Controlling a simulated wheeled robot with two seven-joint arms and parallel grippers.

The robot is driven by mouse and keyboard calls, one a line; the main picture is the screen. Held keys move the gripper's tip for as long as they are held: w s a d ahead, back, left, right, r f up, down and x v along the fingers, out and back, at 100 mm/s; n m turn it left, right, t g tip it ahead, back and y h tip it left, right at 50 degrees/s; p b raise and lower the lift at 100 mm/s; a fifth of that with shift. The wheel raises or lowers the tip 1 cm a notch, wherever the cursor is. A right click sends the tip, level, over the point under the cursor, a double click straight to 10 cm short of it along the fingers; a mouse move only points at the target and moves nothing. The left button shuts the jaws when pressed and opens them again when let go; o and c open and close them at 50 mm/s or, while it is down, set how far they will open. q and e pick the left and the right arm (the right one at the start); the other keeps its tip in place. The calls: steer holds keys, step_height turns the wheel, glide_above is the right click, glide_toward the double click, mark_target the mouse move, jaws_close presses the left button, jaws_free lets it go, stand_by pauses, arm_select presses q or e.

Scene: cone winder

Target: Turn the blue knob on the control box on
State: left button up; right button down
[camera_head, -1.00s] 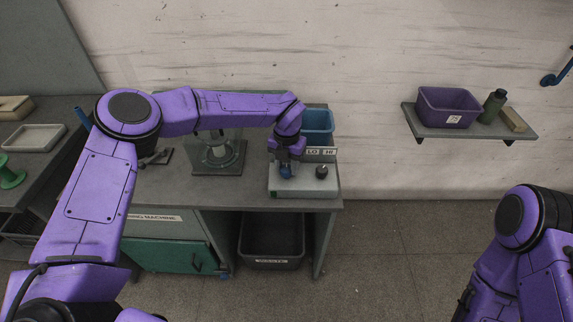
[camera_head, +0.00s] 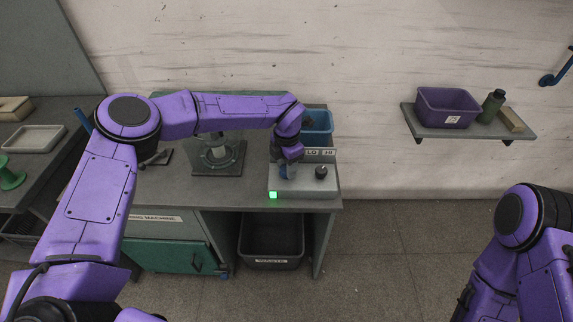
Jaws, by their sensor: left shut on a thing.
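The grey control box (camera_head: 310,188) stands at the right front of the workbench. Its blue knob (camera_head: 284,172) is on the left of the top face, mostly hidden by my left gripper (camera_head: 286,168). My left gripper points down and is shut on the blue knob. A green light (camera_head: 273,195) glows at the box's front left corner. A black knob (camera_head: 321,171) sits to the right, below a label reading LO and HI (camera_head: 320,153). My right arm is at the lower right; its gripper is out of the frame.
A blue bin (camera_head: 318,122) stands behind the control box. A winding device (camera_head: 217,158) is left of it on the bench (camera_head: 180,190). A dark waste bin (camera_head: 270,240) is below. A wall shelf (camera_head: 470,128) at right holds a purple bin (camera_head: 447,107) and a green bottle (camera_head: 492,106).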

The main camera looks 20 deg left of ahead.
arm_select(q)
steer(key=shift+w+r, duration=0.1)
steer(key=shift+r, duration=0.05)
steer(key=o, duration=1.1)
steer(key=shift+c, duration=0.2)
step_height(320, 180, up, 10)
steer(key=b, duration=0.2)
steer(key=shift+r+b, duration=0.2)
steer(key=shift+b, duration=0.15)
